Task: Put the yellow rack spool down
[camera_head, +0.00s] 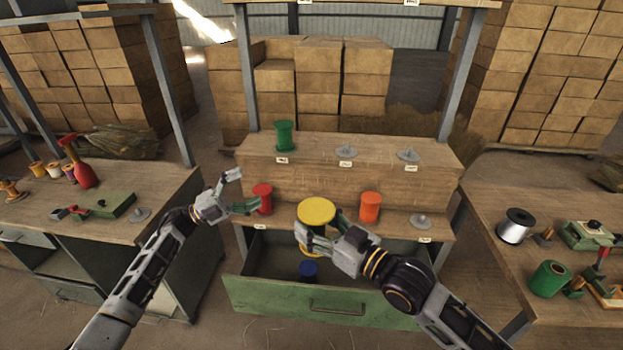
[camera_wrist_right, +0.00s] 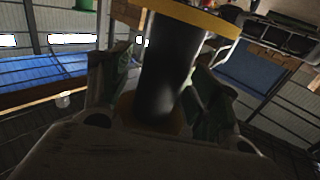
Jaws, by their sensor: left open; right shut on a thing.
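The yellow rack spool (camera_head: 317,211) has yellow flanges and a dark barrel. My right gripper (camera_head: 322,235) is shut around its barrel and holds it upright above the open green drawer. In the right wrist view the dark barrel (camera_wrist_right: 165,70) stands between the fingers, with the yellow flange at the top. My left gripper (camera_head: 242,190) is open, with its fingers close to a red spool (camera_head: 263,198) on the lower shelf. I cannot tell whether they touch it.
An orange spool (camera_head: 370,207) and an empty grey holder (camera_head: 420,221) are on the lower shelf. A green spool (camera_head: 284,135) and two empty holders are on the upper step. A blue spool (camera_head: 308,270) is in the open drawer (camera_head: 330,302). Side benches hold more spools.

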